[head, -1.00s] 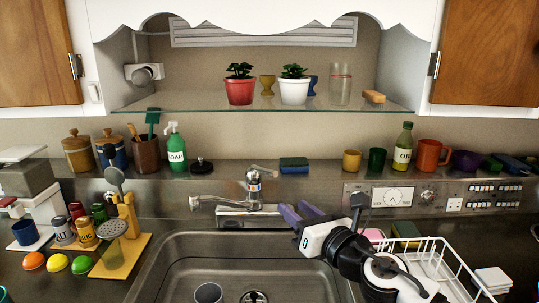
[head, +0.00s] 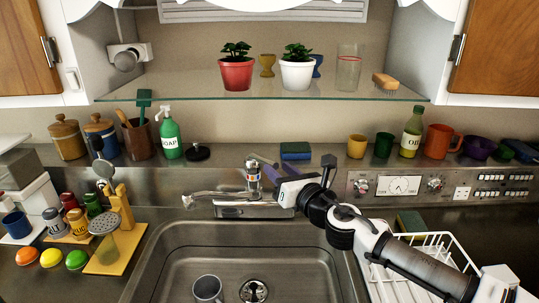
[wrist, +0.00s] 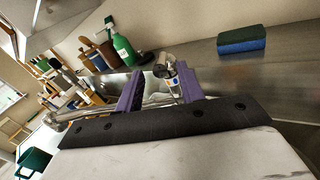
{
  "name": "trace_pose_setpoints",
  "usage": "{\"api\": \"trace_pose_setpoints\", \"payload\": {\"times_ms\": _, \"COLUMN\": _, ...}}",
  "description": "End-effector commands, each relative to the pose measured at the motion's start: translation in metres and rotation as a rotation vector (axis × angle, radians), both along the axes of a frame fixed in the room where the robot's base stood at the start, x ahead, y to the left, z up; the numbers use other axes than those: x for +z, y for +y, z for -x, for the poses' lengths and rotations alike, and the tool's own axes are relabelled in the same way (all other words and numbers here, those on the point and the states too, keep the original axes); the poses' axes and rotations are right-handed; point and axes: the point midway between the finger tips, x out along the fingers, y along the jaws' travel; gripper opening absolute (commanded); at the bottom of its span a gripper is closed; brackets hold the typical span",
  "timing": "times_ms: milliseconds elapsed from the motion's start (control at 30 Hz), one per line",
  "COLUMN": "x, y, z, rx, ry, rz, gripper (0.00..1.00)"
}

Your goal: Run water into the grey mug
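The grey mug (head: 207,288) stands in the sink basin (head: 180,262), left of the drain, below the tap's spout. The chrome tap (head: 252,182) stands behind the basin, its spout pointing left; no water stream is visible. My gripper (head: 262,166) is at the tap's upper right, its purple fingers just beside the tap head. In the wrist view my gripper (wrist: 158,88) has its fingers apart, with the tap head (wrist: 168,72) showing between them, nearer the right finger. I cannot tell whether a finger touches it.
A blue-green sponge (head: 295,150) lies on the ledge behind the tap. A white dish rack (head: 430,250) is right of the sink. A glass shelf (head: 270,92) with plants hangs above.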

Motion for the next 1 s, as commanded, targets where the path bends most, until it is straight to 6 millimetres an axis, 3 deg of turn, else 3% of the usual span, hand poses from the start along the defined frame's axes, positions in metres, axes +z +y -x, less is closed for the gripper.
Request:
{"api": "trace_pose_setpoints", "payload": {"times_ms": 300, "x": 0.002, "y": 0.024, "z": -0.039, "rx": 0.002, "ry": 0.000, "rz": 0.000, "gripper": 0.38}}
{"api": "trace_pose_setpoints", "payload": {"times_ms": 733, "x": 0.000, "y": 0.028, "z": -0.047, "rx": 0.001, "ry": 0.000, "rz": 0.000, "gripper": 0.38}}
{"api": "trace_pose_setpoints", "payload": {"times_ms": 1000, "x": 0.000, "y": 0.028, "z": -0.047, "rx": 0.001, "ry": 0.000, "rz": 0.000, "gripper": 0.03}}
